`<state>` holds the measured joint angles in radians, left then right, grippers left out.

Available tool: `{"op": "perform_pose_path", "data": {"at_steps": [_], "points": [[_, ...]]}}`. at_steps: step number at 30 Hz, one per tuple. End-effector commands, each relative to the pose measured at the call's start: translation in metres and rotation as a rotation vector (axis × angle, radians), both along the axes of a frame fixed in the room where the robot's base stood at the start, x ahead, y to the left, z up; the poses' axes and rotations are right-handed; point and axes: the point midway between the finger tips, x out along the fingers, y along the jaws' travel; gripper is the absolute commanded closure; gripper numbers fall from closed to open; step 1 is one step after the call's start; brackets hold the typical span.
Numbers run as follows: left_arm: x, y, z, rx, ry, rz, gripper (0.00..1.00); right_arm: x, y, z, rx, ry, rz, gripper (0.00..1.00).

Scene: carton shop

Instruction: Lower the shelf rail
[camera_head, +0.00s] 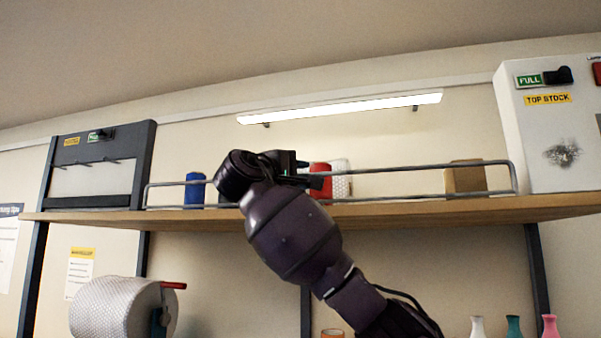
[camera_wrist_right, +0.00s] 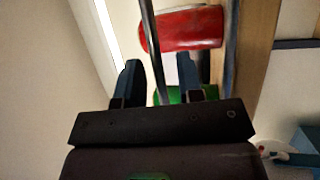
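The shelf rail (camera_head: 410,168) is a grey metal frame with an upper and a lower bar along the front of the wooden shelf (camera_head: 400,213). It stands upright. My right gripper (camera_head: 296,168) is at the rail, left of its middle, and hides part of it. In the right wrist view my right gripper (camera_wrist_right: 158,62) has its two dark fingers apart. One bar of the rail (camera_wrist_right: 152,35) runs between them, with a gap showing on each side. The other bar passes to the right of the fingers. My left gripper is not in view.
Behind the rail stand a blue item (camera_head: 194,189), a red item (camera_head: 321,179), which also shows in the wrist view (camera_wrist_right: 190,29), a white textured roll (camera_head: 341,180) and a brown box (camera_head: 466,177). A white cabinet (camera_head: 550,120) bounds the right, a dark panel (camera_head: 100,165) the left.

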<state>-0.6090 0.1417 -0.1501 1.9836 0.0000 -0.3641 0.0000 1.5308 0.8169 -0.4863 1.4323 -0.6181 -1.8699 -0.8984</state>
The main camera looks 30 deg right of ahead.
Motion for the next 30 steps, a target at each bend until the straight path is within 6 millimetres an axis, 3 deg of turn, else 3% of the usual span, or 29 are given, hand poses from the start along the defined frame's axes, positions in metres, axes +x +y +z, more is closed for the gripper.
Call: {"op": "perform_pose_path", "data": {"at_steps": [11, 18, 30], "points": [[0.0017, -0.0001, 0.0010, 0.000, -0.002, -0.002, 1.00, 0.0016, -0.0045, 0.0004, 0.001, 0.000, 0.000, 0.66], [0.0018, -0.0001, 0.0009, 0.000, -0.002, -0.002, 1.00, 0.0016, -0.0042, 0.0004, 0.001, 0.000, 0.000, 1.00], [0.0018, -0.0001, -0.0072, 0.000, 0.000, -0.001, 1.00, 0.0000, -0.0017, -0.0023, -0.036, -0.029, 0.001, 1.00]]}}
